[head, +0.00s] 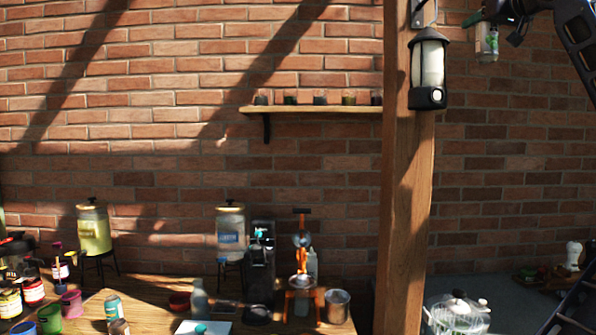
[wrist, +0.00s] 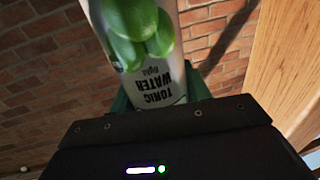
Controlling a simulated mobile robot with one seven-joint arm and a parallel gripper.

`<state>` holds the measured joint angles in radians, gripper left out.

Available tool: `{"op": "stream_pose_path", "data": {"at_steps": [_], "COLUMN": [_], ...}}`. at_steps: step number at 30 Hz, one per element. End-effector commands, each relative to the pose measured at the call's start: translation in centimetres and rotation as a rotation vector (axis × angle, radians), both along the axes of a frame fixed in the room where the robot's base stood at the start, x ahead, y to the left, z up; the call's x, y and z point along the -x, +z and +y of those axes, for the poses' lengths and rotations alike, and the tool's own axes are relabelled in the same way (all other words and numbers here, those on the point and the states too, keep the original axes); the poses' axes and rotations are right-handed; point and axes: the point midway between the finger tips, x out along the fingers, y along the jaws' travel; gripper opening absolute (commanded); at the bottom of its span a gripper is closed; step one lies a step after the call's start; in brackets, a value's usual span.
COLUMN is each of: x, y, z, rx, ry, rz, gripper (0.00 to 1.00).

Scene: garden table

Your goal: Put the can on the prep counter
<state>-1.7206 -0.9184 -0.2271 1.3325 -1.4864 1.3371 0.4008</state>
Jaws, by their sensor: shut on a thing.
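My gripper (head: 484,18) is at the top right of the head view, raised high in front of the brick wall, and shut on the can (head: 487,43). The can is white with green lime pictures and hangs below the gripper. In the wrist view the can (wrist: 150,50) shows the words "tonic water light", upside down, between the green fingers (wrist: 196,86). A grey counter (head: 515,305) is at the lower right, well below the can. A wooden counter (head: 150,292) is at the lower left. No label shows which one is the prep counter.
A wooden post (head: 402,200) with a lantern (head: 428,70) stands left of the can. A pot with a glass lid (head: 457,313) and a board with food (head: 535,275) are on the grey counter. Jars, cans and dispensers crowd the wooden counter. A shelf (head: 320,109) holds several small jars.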

Motion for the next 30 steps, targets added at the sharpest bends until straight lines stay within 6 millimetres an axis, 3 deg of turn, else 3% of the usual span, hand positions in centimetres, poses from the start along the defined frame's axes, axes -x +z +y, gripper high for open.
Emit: {"op": "stream_pose_path", "data": {"at_steps": [30], "x": [-0.7], "y": [-2.6], "z": [-5.1], "rx": [0.000], "ry": [-0.233], "rz": [0.002], "gripper": [0.13]}}
